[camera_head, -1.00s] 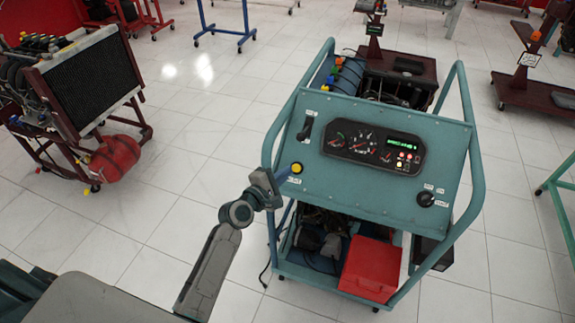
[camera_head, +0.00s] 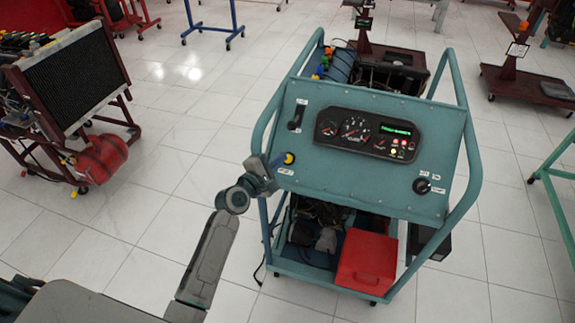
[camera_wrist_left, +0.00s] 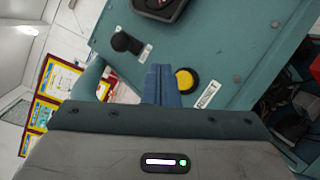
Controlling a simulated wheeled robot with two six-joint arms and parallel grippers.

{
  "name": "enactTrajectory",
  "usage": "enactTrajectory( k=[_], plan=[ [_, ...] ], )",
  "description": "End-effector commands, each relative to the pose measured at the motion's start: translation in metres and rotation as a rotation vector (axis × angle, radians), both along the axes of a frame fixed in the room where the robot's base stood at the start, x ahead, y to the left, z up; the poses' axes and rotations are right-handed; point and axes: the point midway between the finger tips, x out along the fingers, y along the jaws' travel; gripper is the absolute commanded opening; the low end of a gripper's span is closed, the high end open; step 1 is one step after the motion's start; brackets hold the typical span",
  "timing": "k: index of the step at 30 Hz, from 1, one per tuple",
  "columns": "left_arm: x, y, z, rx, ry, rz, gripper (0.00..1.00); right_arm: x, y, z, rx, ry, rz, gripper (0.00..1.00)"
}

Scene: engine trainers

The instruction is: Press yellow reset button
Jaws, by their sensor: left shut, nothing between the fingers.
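The yellow reset button (camera_head: 289,158) sits at the lower left of the teal sloped panel (camera_head: 330,178) of the engine trainer. It also shows in the left wrist view (camera_wrist_left: 187,80), round and yellow in a dark ring, with a white label beside it. My left gripper (camera_head: 276,164) is shut and empty. Its fingers (camera_wrist_left: 162,82) point at the panel just left of the button in the wrist view. They overlap or nearly meet the button's edge in the picture, and I cannot tell whether they touch it. My right gripper is not in view.
The panel also carries a gauge cluster (camera_head: 368,137), a black switch (camera_head: 296,117) and a black knob (camera_head: 422,186). Teal tube rails flank the panel. A red box (camera_head: 367,263) sits on the lower shelf. Another engine stand (camera_head: 75,80) is at left, with clear tiled floor between.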

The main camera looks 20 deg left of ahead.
Motion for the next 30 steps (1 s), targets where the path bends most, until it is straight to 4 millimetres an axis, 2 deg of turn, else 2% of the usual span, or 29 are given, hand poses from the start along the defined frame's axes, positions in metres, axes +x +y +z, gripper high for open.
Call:
enactTrajectory(
  k=[1,9,30],
  plan=[
    [0.006,0.000,-0.012,0.000,-0.001,0.000,0.00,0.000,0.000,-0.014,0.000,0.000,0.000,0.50],
    [0.022,-0.001,-0.027,0.000,0.000,0.000,0.00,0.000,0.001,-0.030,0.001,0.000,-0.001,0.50],
    [0.026,-0.001,-0.029,0.001,0.000,0.000,0.00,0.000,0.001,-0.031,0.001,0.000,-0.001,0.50]
  ],
)
